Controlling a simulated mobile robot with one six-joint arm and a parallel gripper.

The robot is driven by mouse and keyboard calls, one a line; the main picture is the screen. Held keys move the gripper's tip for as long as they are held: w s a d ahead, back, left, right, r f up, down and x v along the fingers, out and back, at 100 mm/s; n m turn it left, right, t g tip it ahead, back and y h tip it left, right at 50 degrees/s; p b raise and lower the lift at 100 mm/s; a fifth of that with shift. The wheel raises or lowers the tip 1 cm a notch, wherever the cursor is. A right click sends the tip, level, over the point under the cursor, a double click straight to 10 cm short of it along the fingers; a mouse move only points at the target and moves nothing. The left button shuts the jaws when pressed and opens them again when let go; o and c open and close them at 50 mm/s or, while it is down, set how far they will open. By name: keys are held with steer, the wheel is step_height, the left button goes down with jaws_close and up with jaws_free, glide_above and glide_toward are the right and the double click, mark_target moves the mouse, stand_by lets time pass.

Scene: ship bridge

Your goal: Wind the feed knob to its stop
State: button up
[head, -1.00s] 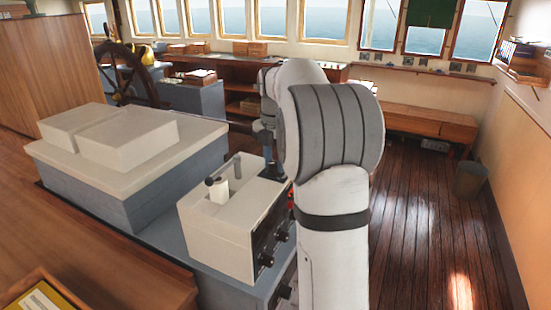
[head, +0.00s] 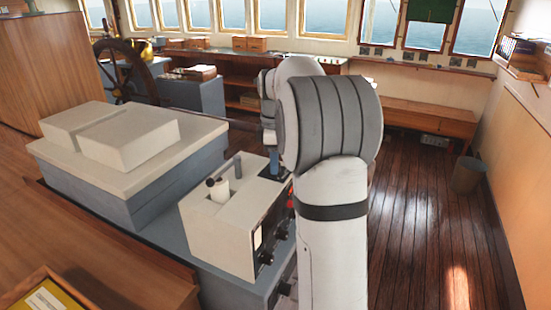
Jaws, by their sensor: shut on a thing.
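A cream box-shaped machine (head: 217,240) stands on a blue-grey cabinet at the centre, with a dark panel on its right side. Small dark knobs (head: 266,257) show low on that panel, and a red part (head: 291,200) shows beside my arm. A white cylinder with a dark ball and a grey post stand in the recess on top. My gripper (head: 274,172) is partly visible at the box's far right corner, behind my arm. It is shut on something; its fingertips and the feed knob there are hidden.
A wide cream-topped console (head: 60,160) with two raised blocks stands to the left. A ship's wheel (head: 124,72) is behind it. The wooden floor at right is open up to a bin (head: 467,175) and a bench (head: 430,120). A yellow item lies in a tray at lower left.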

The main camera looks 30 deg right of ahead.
steer(key=m, duration=0.5)
steer(key=shift+w+r+m+p, duration=0.1)
steer(key=shift+r+m+p, duration=0.1)
steer(key=shift+m+p, duration=0.1)
steer(key=m, duration=1)
steer(key=shift+m+p, duration=0.4)
steer(key=m, duration=0.4)
steer(key=shift+m, duration=0.3)
steer(key=m, duration=1.4)
steer(key=shift+p, duration=0.3)
steer(key=shift+m, duration=2.4)
